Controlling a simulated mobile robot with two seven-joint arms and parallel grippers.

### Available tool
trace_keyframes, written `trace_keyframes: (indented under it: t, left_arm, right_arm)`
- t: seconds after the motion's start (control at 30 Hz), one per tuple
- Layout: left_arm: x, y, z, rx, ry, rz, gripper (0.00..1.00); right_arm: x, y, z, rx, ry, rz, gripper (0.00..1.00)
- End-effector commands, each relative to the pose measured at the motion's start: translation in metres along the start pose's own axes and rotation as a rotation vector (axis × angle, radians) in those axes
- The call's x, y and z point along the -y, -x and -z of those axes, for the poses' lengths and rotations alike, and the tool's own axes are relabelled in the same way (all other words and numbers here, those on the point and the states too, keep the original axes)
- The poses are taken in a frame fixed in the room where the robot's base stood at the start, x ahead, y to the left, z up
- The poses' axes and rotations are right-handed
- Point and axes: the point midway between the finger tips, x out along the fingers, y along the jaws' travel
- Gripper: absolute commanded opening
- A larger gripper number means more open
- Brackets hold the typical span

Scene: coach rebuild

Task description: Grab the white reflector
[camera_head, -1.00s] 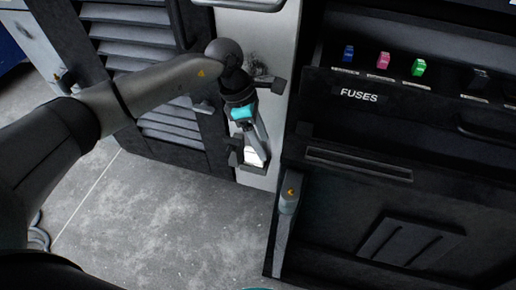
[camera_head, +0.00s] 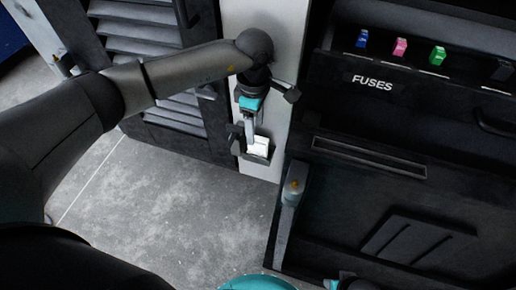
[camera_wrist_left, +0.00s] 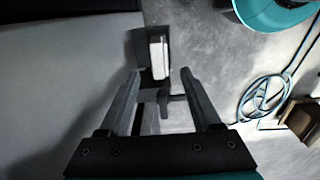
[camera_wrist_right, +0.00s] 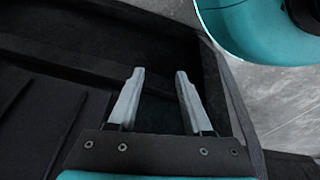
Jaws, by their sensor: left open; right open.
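The white reflector (camera_head: 258,145) sits in a small dark holder (camera_head: 262,156) low on the pale panel in the head view. It also shows as a white block in the left wrist view (camera_wrist_left: 158,58), just beyond my fingertips. My left gripper (camera_head: 248,138) is open at the reflector, pointing down along the panel. In the left wrist view my left fingers (camera_wrist_left: 158,75) stand apart with nothing gripped between them. My right gripper (camera_wrist_right: 160,72) is open and empty over a dark tray-like surface. In the head view only a small part of it shows at the bottom edge.
A black cabinet with a FUSES label (camera_head: 372,83) stands at the right, with blue (camera_head: 362,38), pink (camera_head: 400,46) and green (camera_head: 438,55) fuses on its shelf. Louvred dark panels (camera_head: 175,110) are behind my left arm. A coiled hose (camera_wrist_left: 262,98) lies on the floor.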

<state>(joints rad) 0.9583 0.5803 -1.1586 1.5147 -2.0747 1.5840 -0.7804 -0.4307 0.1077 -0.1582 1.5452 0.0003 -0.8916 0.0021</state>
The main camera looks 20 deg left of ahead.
Motion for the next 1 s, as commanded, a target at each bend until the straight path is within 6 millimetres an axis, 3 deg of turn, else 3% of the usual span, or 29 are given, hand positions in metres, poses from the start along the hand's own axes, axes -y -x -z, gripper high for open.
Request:
trace_keyframes:
  t: [0.23, 0.63, 1.0]
  left_arm:
    - [0.0, -0.01, -0.002, 0.002, -0.001, 0.0, 0.65]
    - [0.001, -0.049, -0.008, 0.001, 0.001, 0.001, 0.65]
    - [0.0, -0.054, -0.008, 0.002, 0.0, -0.001, 0.65]
  right_arm:
    - [0.002, 0.006, 0.005, -0.004, -0.002, 0.004, 0.5]
    - [0.003, 0.034, 0.03, -0.042, -0.006, 0.005, 0.5]
    - [0.003, 0.04, 0.035, -0.049, -0.007, 0.005, 0.5]
